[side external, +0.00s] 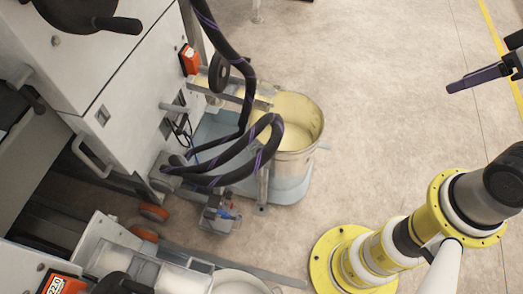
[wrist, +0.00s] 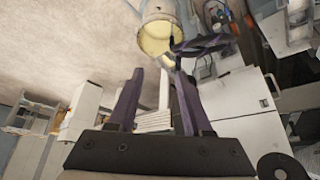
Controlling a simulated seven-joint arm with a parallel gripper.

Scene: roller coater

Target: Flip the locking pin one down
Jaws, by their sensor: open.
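My gripper (side external: 481,66) is at the upper right in the side external view, over open floor and far from the machine. In the wrist view its two purple fingers (wrist: 159,78) stand apart with nothing between them. The roller coater (side external: 125,85) is a grey-white machine at the left in the side external view. It also shows at the right in the wrist view (wrist: 242,105), seen at an angle. I cannot pick out locking pin one for sure in either view, nor tell its position.
A metal bucket (side external: 298,138) of cream liquid stands beside the machine, and it also shows in the wrist view (wrist: 160,34). Black hoses (side external: 236,84) loop in front of it. A small wheeled unit (side external: 219,216) sits below the hoses. The floor (side external: 385,90) right of the bucket is clear.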

